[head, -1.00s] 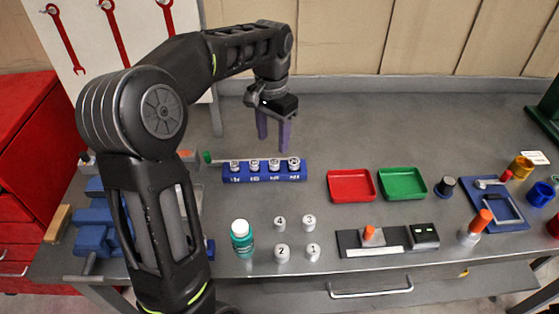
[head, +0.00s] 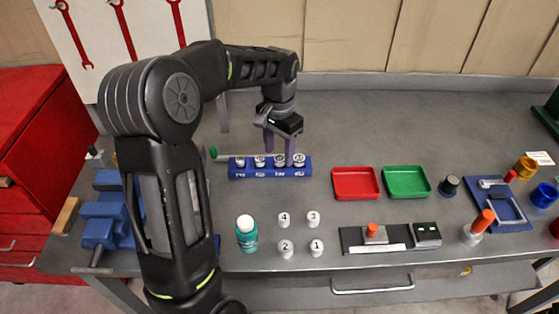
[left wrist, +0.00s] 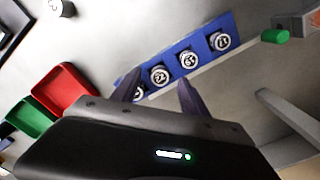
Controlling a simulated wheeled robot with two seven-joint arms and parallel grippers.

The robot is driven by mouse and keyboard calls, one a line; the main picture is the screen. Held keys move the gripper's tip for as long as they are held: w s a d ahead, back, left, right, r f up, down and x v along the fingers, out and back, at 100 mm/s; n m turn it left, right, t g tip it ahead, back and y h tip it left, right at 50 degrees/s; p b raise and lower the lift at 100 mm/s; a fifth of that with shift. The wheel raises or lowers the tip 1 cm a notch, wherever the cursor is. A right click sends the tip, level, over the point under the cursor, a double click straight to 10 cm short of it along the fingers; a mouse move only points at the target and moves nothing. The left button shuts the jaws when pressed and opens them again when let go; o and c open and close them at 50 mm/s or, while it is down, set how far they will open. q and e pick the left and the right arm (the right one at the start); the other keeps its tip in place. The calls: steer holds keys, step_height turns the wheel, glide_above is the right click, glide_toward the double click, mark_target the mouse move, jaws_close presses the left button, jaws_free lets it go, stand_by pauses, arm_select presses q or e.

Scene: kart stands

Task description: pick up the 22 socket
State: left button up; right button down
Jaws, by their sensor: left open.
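A blue socket rail (head: 235,174) holds a row of silver sockets, upright, with small labels hard to read in the head view. The 22 socket (head: 280,161) appears to be the third from the left; it also shows in the left wrist view (left wrist: 159,75). My left gripper (head: 279,156) is open and points down over the right half of the rail. In the left wrist view its fingertips (left wrist: 158,79) appear on either side of that socket, not closed on it. Whether they touch it, I cannot tell. My right gripper is not in view.
Neighbouring sockets (left wrist: 188,61) stand close on the rail. A green-tipped rod (head: 213,153) lies behind it. Red (head: 356,196) and green (head: 405,195) trays are to the right. A teal bottle (head: 247,240) and numbered white cylinders (head: 286,249) stand in front.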

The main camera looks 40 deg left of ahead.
arm_select(q)
steer(key=shift+f, duration=0.95)
jaws_close()
stand_by(0.3)
